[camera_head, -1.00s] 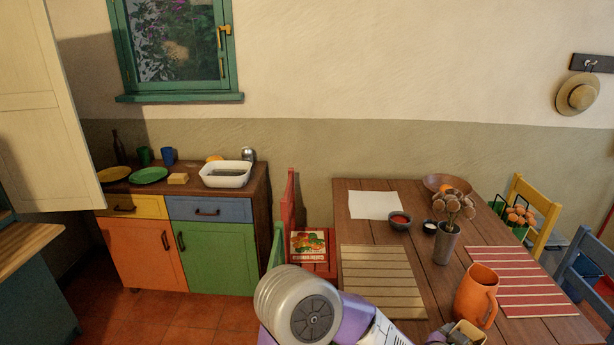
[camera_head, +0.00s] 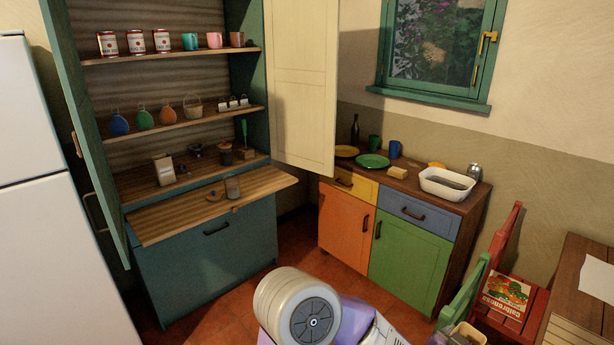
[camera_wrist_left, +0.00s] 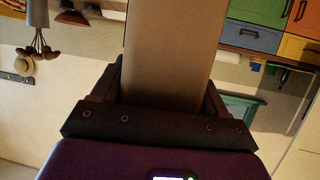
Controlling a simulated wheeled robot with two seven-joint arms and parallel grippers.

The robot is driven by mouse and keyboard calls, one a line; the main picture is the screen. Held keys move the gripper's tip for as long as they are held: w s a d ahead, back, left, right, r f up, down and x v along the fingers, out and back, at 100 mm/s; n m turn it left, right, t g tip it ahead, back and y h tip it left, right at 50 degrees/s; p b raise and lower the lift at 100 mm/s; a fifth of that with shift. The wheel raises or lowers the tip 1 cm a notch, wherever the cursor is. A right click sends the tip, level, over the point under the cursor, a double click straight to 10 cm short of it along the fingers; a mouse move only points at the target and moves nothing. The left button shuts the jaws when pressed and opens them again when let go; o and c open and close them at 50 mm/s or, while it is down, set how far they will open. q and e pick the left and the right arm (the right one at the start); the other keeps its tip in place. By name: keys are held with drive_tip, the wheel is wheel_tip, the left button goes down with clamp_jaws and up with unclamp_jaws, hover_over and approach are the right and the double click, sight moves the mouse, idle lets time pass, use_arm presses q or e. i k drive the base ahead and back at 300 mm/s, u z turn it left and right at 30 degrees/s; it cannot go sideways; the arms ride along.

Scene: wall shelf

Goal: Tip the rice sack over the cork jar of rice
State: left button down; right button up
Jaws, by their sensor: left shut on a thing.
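My left gripper (camera_wrist_left: 162,88) is shut on a plain tan, flat-sided thing, seemingly the rice sack (camera_wrist_left: 172,45), which fills the middle of the left wrist view. A small glass jar (camera_head: 232,188), probably the cork jar of rice, stands upright on the hutch's pull-out board, far from the gripper. A small flat round thing, perhaps its cork, lies left of it. My right gripper is not in view.
The open hutch (camera_head: 205,240) has a pull-out board (camera_head: 165,222) with bare wood around the jar. A pale sack-like packet (camera_head: 163,168) and small jars stand behind. The open cream door (camera_head: 300,85), sideboard (camera_head: 405,250), red chair (camera_head: 510,310) and table edge bound the floor.

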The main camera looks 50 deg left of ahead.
sight(232, 182)
drive_tip(key=u, duration=2.2)
drive_tip(key=i, duration=1.55)
